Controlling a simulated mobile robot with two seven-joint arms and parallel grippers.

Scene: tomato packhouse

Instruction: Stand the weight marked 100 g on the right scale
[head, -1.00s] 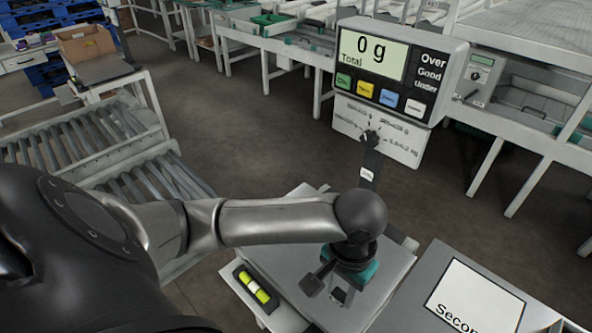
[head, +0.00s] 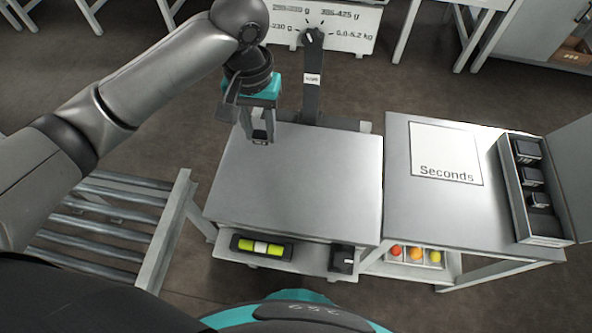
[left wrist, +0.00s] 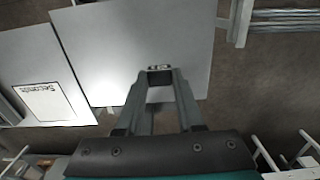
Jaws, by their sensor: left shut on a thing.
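A small dark weight (head: 260,139) is between the fingertips of my left gripper (head: 261,130), which is shut on it. The weight hangs over the back left part of the bare metal scale platform (head: 300,185). Whether it touches the platform is not clear. In the left wrist view the weight's top (left wrist: 159,68) shows between the fingertips (left wrist: 160,74), with the platform (left wrist: 130,40) behind it. Its marking is not readable. Only this one scale shows; its display is out of frame. My right gripper is not in view.
A grey table (head: 400,165) with a "Seconds" sheet (head: 446,153) stands right of the scale. An open case (head: 520,205) there holds several dark pieces. The scale's post (head: 312,85) rises behind the platform. A roller conveyor (head: 110,225) lies at left. A spirit level (head: 262,247) sits below the platform's front.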

